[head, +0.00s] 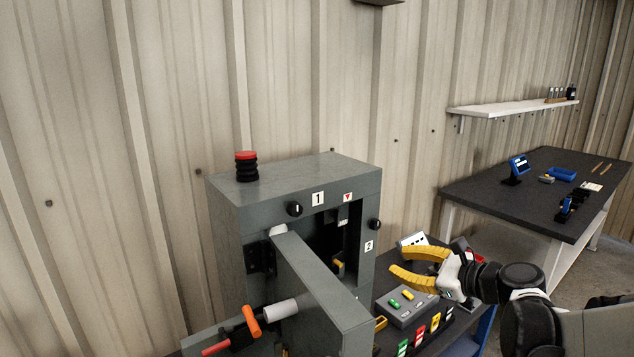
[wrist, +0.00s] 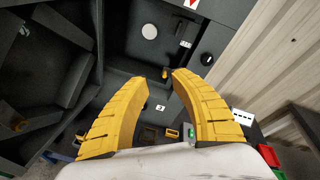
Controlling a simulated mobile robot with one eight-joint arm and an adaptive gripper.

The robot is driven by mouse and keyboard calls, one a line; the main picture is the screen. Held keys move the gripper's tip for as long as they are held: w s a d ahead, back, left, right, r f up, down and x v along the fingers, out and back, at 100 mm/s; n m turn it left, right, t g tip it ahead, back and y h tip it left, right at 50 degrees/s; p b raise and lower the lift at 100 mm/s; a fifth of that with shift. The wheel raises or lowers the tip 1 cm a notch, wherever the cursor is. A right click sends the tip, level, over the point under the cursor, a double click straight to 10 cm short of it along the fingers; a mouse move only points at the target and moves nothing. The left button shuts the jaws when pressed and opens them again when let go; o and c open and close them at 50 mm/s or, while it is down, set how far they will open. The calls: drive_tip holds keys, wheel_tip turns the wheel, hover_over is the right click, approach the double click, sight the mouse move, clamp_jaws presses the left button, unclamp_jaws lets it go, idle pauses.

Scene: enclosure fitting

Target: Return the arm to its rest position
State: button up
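My gripper (head: 408,268) is on the right in the head view, with two curved yellow fingers pointing left. The fingers are apart, with nothing between them. It hovers in front of the grey enclosure (head: 250,197), above a small grey box (head: 403,307) with green and yellow buttons. In the wrist view my gripper (wrist: 160,85) also shows open and empty, facing the dark inside of the enclosure. The enclosure's door (head: 320,295) stands open. My arm runs from the gripper to the lower right corner.
A red-and-black stack (head: 246,166) stands on the enclosure. An orange-handled item (head: 252,321) is at the door. Coloured pieces (head: 418,338) stand below the gripper. A dark workbench (head: 500,200) with small items is at the right, under a white shelf (head: 500,109). Free air lies above the gripper.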

drive_tip(key=s+a+n+g+h, duration=0.25)
drive_tip(key=s+a+n, duration=0.25)
drive_tip(key=s+n, duration=0.25)
drive_tip(key=s+d+f+n+h, duration=0.1)
drive_tip(key=s+n+h, duration=0.1)
drive_tip(key=s+n, duration=0.3)
drive_tip(key=s+d+f+n+g+h, duration=0.1)
drive_tip(key=s+d+f+n+h, duration=0.1)
drive_tip(key=s+n, duration=0.3)
drive_tip(key=s+d+f+n+g+h, duration=0.1)
drive_tip(key=s+n, duration=0.4)
drive_tip(key=s, duration=0.5)
drive_tip(key=shift+d+f+h, duration=0.2)
drive_tip(key=shift+f+h, duration=0.5)
drive_tip(key=shift+h, duration=0.25)
